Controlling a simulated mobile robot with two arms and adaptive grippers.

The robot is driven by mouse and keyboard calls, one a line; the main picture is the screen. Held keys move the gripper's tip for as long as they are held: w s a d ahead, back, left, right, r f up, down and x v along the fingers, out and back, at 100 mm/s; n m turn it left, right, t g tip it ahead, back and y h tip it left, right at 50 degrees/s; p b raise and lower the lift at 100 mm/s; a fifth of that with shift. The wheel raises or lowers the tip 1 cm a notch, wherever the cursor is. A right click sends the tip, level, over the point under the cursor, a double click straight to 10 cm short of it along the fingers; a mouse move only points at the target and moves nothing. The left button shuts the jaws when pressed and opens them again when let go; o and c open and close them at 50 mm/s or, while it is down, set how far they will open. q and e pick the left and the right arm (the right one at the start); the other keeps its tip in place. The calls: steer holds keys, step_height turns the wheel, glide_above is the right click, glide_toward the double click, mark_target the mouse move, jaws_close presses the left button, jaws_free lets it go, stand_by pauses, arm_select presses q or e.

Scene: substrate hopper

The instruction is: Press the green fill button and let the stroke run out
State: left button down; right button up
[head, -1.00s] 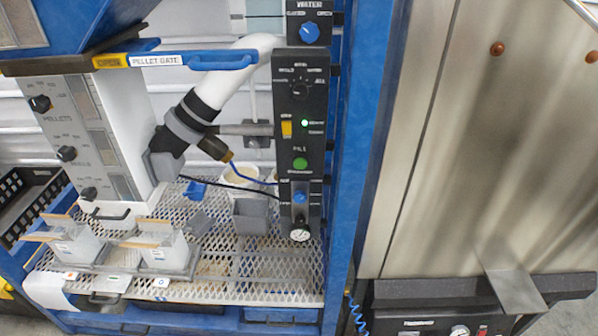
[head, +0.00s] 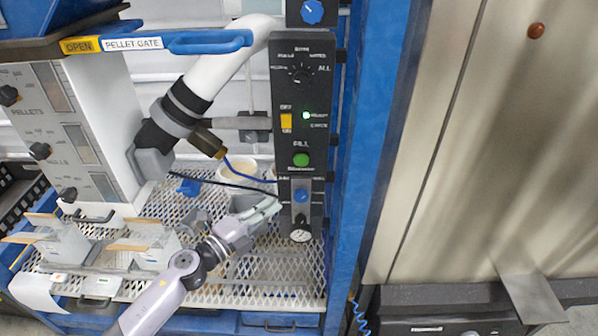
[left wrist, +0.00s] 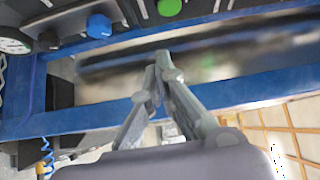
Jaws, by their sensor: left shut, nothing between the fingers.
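The green fill button (head: 301,160) is round and sits on the black control panel (head: 287,79), under the FILL label. It also shows at the top edge of the left wrist view (left wrist: 170,6). My left gripper (head: 274,207) is shut and empty. In the head view it is below and to the left of the button, by the panel's lower part, and it does not appear to touch the button. In the left wrist view its closed fingertips (left wrist: 163,58) are below the button in the picture. My right gripper is not in view.
Below the button are a blue knob (head: 301,196) and a gauge (head: 301,235). Two open boxes stand on the mesh deck at left.

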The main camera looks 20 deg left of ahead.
mark_target(301, 159)
arm_select(q)
steer(key=shift+d+r+m+h, duration=0.3)
steer(key=shift+r+m+h, duration=0.15)
steer(key=shift+r, duration=0.35)
steer(key=w+a+p+x, duration=0.1)
steer(key=a+x, duration=0.1)
steer(key=x, duration=1)
steer(key=shift+w+a, duration=0.2)
steer(key=shift+w, duration=0.35)
